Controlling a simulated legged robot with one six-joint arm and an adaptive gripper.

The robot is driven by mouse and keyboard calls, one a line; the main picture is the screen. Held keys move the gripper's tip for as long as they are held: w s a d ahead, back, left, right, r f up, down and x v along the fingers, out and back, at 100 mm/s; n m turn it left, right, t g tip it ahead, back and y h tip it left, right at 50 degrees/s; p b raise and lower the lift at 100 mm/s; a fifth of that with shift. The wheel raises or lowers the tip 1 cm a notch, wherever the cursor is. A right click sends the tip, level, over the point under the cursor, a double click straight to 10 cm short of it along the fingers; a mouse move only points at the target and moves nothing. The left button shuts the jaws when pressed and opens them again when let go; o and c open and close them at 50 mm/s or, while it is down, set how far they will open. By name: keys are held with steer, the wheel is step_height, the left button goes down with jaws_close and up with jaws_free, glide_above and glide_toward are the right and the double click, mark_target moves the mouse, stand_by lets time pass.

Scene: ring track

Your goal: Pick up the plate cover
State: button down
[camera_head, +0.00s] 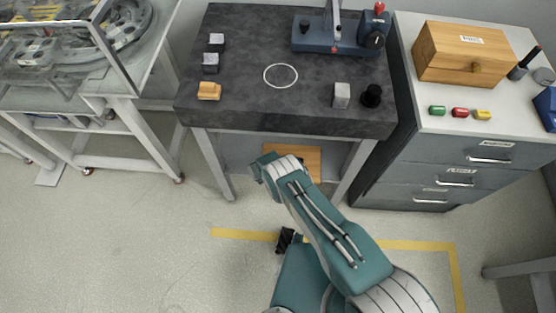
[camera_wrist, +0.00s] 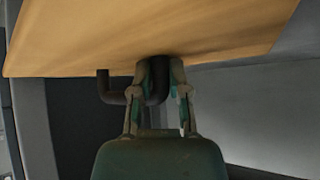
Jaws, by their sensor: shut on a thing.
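The plate cover looks like a flat light-wood panel (camera_wrist: 90,40) with a dark bent handle (camera_wrist: 104,85). It fills the upper part of the wrist view. In the head view its wood (camera_head: 309,163) shows under the dark table, partly hidden behind my arm. My gripper (camera_wrist: 160,70) is shut on the handle, with its two fingers on either side of the handle's right part. The head view does not show my gripper's fingers, which are hidden by my arm. I cannot tell whether the panel touches anything behind it.
The dark table (camera_head: 330,62) stands over the panel, its front edge and legs close around my arm. It bears small blocks and a blue press (camera_head: 320,35). Grey drawers (camera_head: 460,170) stand at right, a metal-framed bench (camera_head: 130,120) at left. Floor at left front is clear.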

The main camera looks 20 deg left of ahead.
steer(key=shift+s, duration=0.15)
steer(key=shift+d, duration=0.1)
steer(key=c, duration=0.5)
jaws_free()
steer(key=shift+c, duration=0.2)
steer(key=shift+s+r, duration=0.1)
steer(key=v, duration=1.1)
steer(key=shift+s+a+r, duration=0.2)
